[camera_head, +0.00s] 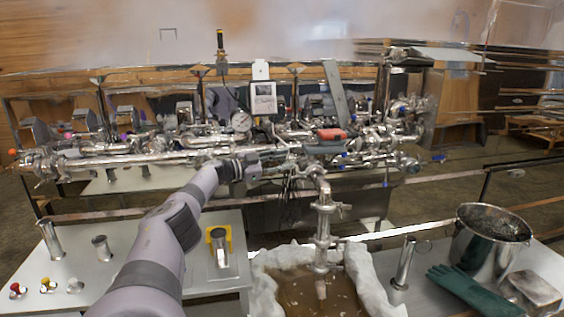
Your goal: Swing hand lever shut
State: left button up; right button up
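A lever with a red grip (331,134) sits on the shiny steel pipework, right of centre. It is the likeliest hand lever, but I cannot tell for certain. Another upright handle, black and yellow (220,45), stands higher up at the back left. My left arm reaches in from the lower left, and its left gripper (278,157) is among the pipes, left of and a little below the red grip. Its fingers blend with the steel, so I cannot tell whether they are open or touching anything. My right gripper is not in view.
A vertical steel outlet pipe (323,230) hangs over a cloth-lined basin (376,285) of brown liquid. A steel bucket (480,250) and green gloves (466,290) are on the right bench. A gauge (241,122) and a display box (263,98) stand among the crowded pipes.

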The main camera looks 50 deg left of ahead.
pick_arm(q)
jog(key=v, duration=1.2)
dwell(0.4)
jog(key=shift+c, duration=0.4)
